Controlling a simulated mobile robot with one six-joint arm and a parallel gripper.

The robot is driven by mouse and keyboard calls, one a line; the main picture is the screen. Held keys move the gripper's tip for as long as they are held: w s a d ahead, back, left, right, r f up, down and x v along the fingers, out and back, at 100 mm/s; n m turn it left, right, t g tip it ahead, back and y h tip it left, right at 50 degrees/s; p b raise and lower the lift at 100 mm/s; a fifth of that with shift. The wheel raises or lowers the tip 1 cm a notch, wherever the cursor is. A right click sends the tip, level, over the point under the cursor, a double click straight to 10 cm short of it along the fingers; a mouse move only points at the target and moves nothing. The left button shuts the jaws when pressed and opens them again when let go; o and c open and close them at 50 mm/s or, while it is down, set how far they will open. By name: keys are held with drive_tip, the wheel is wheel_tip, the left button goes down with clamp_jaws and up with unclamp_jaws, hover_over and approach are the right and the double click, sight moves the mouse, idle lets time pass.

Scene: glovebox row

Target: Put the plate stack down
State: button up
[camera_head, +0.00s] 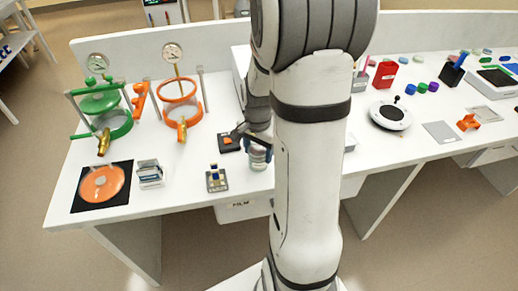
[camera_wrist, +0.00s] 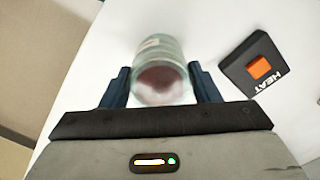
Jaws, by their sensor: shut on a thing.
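The plate stack (camera_wrist: 162,80) is a clear, round stack with a pinkish end and a pale label, seen between my fingers in the wrist view. My gripper (camera_wrist: 161,86) is shut on it, one dark blue finger on each side. In the head view the plate stack (camera_head: 259,161) shows beneath my gripper (camera_head: 258,146), near the front edge of the white bench (camera_head: 235,190). I cannot tell whether its bottom touches the bench. My arm hides part of the area to its right.
A black HEAT switch with an orange button (camera_wrist: 260,67) lies close to the stack. A small block holder (camera_head: 217,178) and a white rack (camera_head: 149,173) stand left. An orange disc on a black mat (camera_head: 102,184) is farther left. Green (camera_head: 108,122) and orange (camera_head: 182,112) ring vessels stand behind.

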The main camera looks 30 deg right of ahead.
drive_tip(key=shift+s, duration=0.1)
drive_tip(key=shift+f, duration=0.2)
drive_tip(key=o, duration=1.1)
drive_tip(key=shift+r, duration=0.1)
